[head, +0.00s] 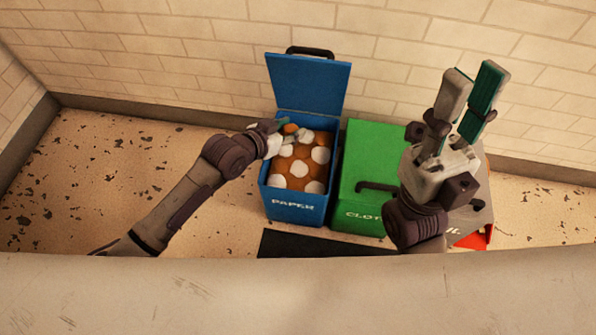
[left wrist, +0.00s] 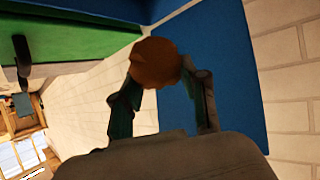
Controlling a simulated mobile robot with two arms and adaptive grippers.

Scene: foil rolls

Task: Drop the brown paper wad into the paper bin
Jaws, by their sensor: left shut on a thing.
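The paper bin (head: 296,209) is blue, labelled PAPER, with its lid (head: 307,85) raised against the wall. Several white and brown wads show inside it. My left gripper (head: 284,129) is over the back part of the bin's opening, shut on the brown paper wad (head: 291,128). In the left wrist view the wad (left wrist: 155,62) sits between the two fingertips, with blue bin surfaces (left wrist: 218,70) behind it. Part of the wad is hidden by the fingers in the head view. My right gripper (head: 473,84) is raised at the right, pointing up, open and empty.
A green bin (head: 365,155) with its lid closed stands right beside the paper bin. A third bin with red on it (head: 472,240) is mostly hidden behind my right arm. A brick wall (head: 200,70) runs close behind. Speckled floor (head: 90,170) lies free at the left.

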